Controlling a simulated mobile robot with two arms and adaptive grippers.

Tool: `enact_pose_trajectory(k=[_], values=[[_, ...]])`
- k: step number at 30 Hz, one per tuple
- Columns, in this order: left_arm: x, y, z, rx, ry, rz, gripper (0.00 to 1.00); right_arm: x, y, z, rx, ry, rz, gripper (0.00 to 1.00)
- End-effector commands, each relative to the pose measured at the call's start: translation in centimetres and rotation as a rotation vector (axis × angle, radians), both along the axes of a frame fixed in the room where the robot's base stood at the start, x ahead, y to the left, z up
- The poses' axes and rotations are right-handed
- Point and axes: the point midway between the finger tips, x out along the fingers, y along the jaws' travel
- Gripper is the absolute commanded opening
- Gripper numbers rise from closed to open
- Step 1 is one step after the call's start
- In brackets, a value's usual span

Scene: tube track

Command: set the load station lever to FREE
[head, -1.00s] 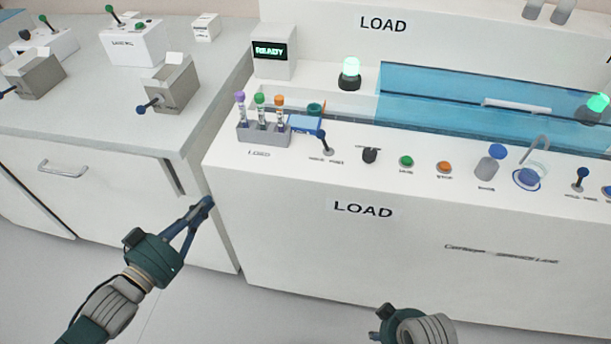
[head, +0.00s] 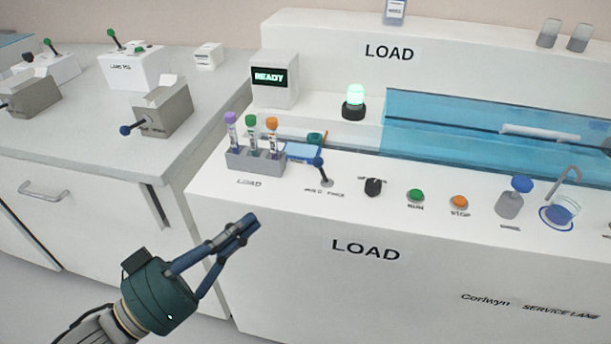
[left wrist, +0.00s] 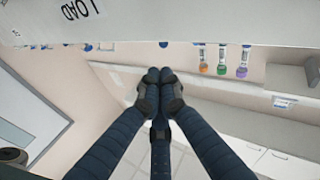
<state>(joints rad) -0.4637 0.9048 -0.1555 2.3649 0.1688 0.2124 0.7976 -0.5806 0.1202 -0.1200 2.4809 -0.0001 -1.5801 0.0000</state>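The load station lever (head: 323,173) stands on the LOAD counter, right of the tube rack. It has a dark blue ball knob and leans to the left; its small label is too blurred to read surely. My left gripper (head: 248,224) is in front of the counter, below and left of the lever, apart from it. Its fingertips are together with nothing between them, as the left wrist view (left wrist: 160,76) also shows. I cannot make out the lever in the left wrist view. My right gripper is out of view.
A grey rack (head: 255,161) with purple, green and orange capped tubes stands left of the lever, a blue tray (head: 302,152) behind. A black knob (head: 373,187), green button (head: 415,196) and orange button (head: 459,203) are to the right. A READY display (head: 273,78) stands behind.

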Motion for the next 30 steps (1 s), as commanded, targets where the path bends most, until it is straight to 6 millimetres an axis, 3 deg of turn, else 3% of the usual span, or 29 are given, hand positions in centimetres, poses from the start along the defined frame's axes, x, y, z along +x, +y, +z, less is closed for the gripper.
enact_pose_trajectory(k=[8, 30], values=[[2.0, -2.0, 0.7, -0.002, -0.006, 0.000, 0.00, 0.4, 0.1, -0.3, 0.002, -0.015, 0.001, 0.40], [9.2, -9.2, 2.5, 0.000, -0.001, 0.000, 0.00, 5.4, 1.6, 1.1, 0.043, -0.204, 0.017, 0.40]])
